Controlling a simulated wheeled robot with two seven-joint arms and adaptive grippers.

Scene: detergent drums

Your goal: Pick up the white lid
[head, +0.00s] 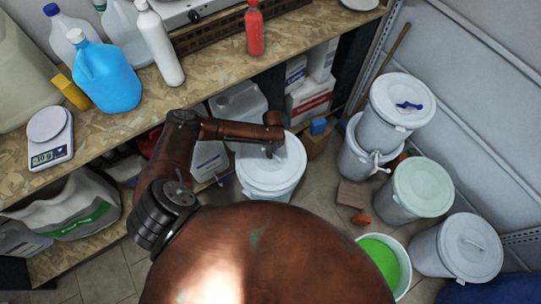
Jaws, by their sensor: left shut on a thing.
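The white lid (288,165) is round and sits on top of a white drum (272,194) on the floor, near the middle of the view. My left arm comes in from the left, and its gripper (270,151) is over the lid's upper part. It is shut on the lid, with the fingers pointing down. The held part is hidden by the gripper. The lid looks level and I see no gap between it and the drum. My right gripper is not in view.
Several other lidded drums stand at the right, one with a blue handle (409,105). An open bucket of green stuff (382,261) stands at the lower right. The wooden bench (120,122) at left carries bottles and a scale (50,134). A brick-like block (353,194) lies on the floor.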

